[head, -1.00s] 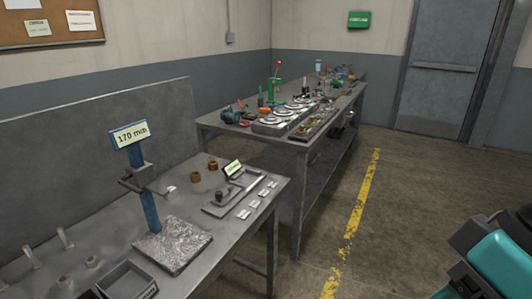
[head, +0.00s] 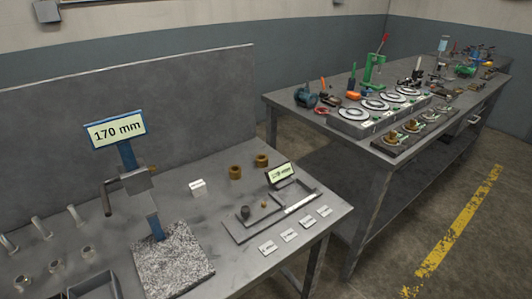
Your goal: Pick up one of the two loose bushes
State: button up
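Two short brown-gold cylinders (head: 235,172) and (head: 261,160), which look like the two loose bushes, stand upright and apart on the near grey bench, toward its back right. Nothing touches them and both are in plain view. My gripper is not in this view, so its state does not show.
A blue stand with a "170 mm" sign (head: 118,131) rises from a granite plate (head: 176,262) left of the bushes. A grey tray (head: 272,213) with small parts and a tilted label lies in front of them. Grey rings and bent tubes (head: 76,216) are at left. A second bench (head: 372,163) stands behind.

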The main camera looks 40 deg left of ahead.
aim_at(262, 160)
jog(key=u, duration=0.45)
jog(key=i, duration=0.85)
jog(key=u, duration=1.05)
jog(key=i, duration=0.4)
jog(key=u, duration=0.3)
